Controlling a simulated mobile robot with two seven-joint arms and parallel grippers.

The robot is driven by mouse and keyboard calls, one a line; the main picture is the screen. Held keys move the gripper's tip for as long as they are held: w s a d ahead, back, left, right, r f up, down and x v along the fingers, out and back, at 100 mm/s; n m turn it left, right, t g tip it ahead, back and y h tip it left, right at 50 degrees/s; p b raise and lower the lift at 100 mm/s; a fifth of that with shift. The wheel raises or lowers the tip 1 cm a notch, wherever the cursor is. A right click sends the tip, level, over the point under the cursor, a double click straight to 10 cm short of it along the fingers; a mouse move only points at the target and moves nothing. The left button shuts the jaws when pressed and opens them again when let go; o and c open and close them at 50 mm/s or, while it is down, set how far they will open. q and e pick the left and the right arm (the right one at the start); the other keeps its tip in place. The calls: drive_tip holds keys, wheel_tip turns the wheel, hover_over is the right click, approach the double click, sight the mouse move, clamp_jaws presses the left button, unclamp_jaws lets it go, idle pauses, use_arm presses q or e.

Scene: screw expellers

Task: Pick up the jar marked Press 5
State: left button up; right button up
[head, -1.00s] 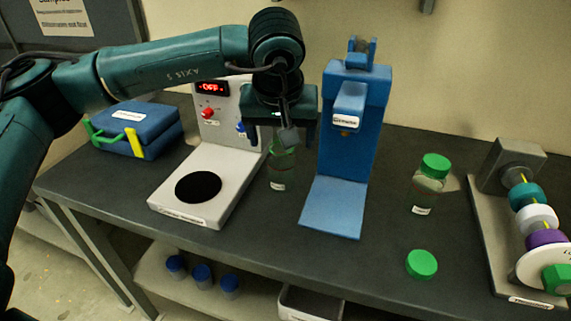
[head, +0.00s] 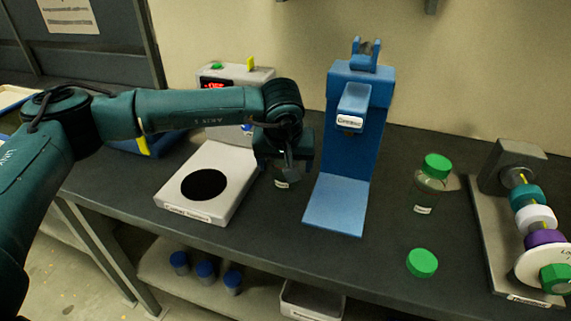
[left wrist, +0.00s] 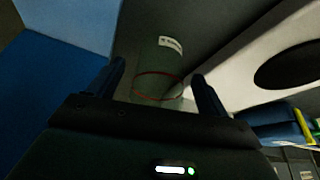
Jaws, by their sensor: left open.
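A clear greenish jar with a white label (head: 281,183) stands on the dark table between the white hotplate and the blue press stand. Its upper part is hidden by my left gripper (head: 283,167), which is lowered over it. In the left wrist view the jar (left wrist: 160,62) lies between the two open fingers of my left gripper (left wrist: 157,75), with a thin red ring around it. Its label is too small to read. Another jar with a green lid (head: 430,183) stands to the right, its label also unreadable. My right gripper is out of view.
The hotplate (head: 185,205) is left of the jar and the blue stand (head: 343,190) close on its right. A loose green lid (head: 422,262) lies near the front edge. A spindle device (head: 520,210) is far right. Blue-capped jars (head: 205,272) are on the shelf below.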

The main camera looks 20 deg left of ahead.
use_arm(q)
drive_tip(key=shift+c, duration=0.6)
drive_tip(key=c, duration=1)
drive_tip(key=shift+c, duration=0.8)
drive_tip(key=shift+r, duration=0.15)
